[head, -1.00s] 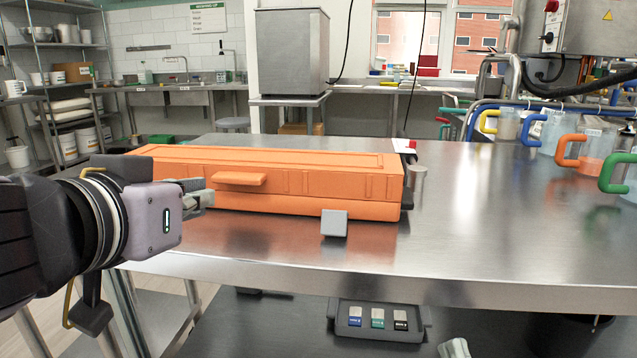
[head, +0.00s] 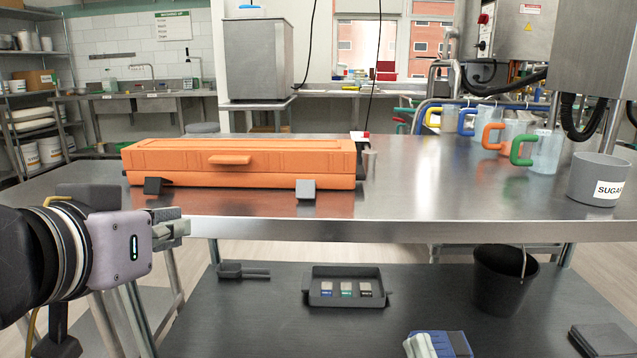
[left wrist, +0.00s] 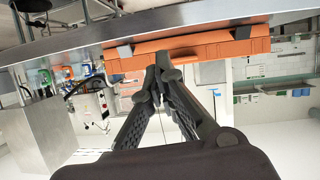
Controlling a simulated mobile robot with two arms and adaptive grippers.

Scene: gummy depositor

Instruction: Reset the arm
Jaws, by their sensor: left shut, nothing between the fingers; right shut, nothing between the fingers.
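My left gripper (head: 178,228) is at the left of the head view, in front of the steel table's near edge. It is shut and empty, apart from the orange case. In the left wrist view its dark fingers (left wrist: 158,75) come together with nothing held, and the orange case (left wrist: 190,46) shows beyond them. The orange case (head: 238,160) lies closed on the steel table (head: 420,205).
Clear jugs with coloured handles (head: 547,152) and a grey sugar container (head: 598,180) stand on the table's right. The lower shelf (head: 420,285) holds a tray of small packets (head: 388,298), a scoop (head: 243,271) and a black bucket (head: 503,280). The table's front middle is clear.

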